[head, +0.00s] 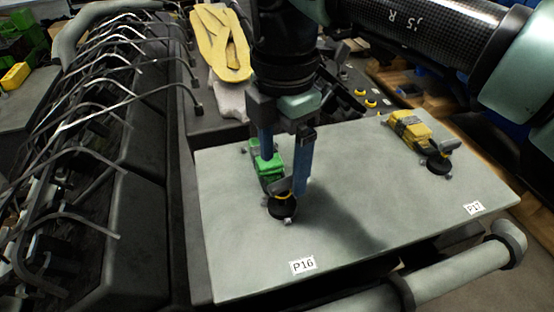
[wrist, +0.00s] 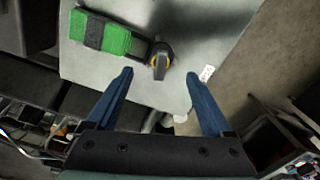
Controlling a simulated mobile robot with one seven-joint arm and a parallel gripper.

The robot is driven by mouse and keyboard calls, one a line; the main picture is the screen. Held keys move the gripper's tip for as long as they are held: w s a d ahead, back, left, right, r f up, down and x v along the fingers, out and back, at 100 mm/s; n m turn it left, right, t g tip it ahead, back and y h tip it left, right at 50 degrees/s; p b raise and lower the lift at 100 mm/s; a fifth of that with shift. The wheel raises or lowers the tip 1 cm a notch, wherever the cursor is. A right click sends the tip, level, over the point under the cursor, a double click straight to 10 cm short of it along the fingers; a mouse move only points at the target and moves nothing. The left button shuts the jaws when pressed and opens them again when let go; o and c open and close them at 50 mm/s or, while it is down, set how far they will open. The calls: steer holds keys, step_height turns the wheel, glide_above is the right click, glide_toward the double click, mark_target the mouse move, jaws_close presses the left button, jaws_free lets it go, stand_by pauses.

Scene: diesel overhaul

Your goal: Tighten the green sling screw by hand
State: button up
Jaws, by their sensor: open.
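The green sling (head: 270,165) lies on the grey plate at the P16 label, with a dark band around it in the wrist view (wrist: 100,33). Its black screw knob (head: 282,207), with a yellow ring, sits at the sling's near end. The knob also shows in the wrist view (wrist: 160,64), ahead of and between the fingertips. My gripper (head: 284,176) is open, its two blue fingers pointing down over the sling and knob. In the wrist view the fingers (wrist: 159,74) are apart with nothing between them. I cannot tell whether a fingertip touches the knob.
A yellow sling (head: 411,130) with a similar black knob (head: 438,163) lies at the plate's right, by the P17 label (head: 473,208). The plate (head: 370,245) is otherwise clear. An engine with many bent pipes (head: 100,105) stands left. A handrail (head: 450,272) runs along the front.

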mark_target(282, 182)
steer(key=n+p, duration=0.2)
steer(key=n, duration=0.1)
steer(key=shift+r+n, duration=0.15)
steer(key=shift+n, duration=0.25)
steer(key=n+p, duration=0.2)
steer(key=n, duration=0.3)
steer(key=n+p, duration=0.1)
steer(key=n, duration=0.3)
steer(key=n+p, duration=0.2)
steer(key=n, duration=0.3)
steer(key=shift+n, duration=0.3)
steer(key=n+p, duration=0.1)
steer(key=n, duration=0.2)
steer(key=shift+n, duration=0.4)
steer(key=n+p, duration=0.1)
steer(key=n, duration=0.3)
steer(key=shift+f+n+b, duration=0.3)
steer(key=shift+n+b, duration=0.1)
steer(key=shift+n, duration=0.2)
steer(key=shift+n+b, duration=0.35)
steer(key=shift+n, duration=0.25)
steer(key=n+b, duration=0.2)
steer(key=n, duration=0.4)
steer(key=shift+n, duration=0.3)
step_height(282, 182, down, 5)
steer(key=b, duration=0.4)
steer(key=shift+r, duration=0.15)
steer(key=shift+c, duration=0.3)
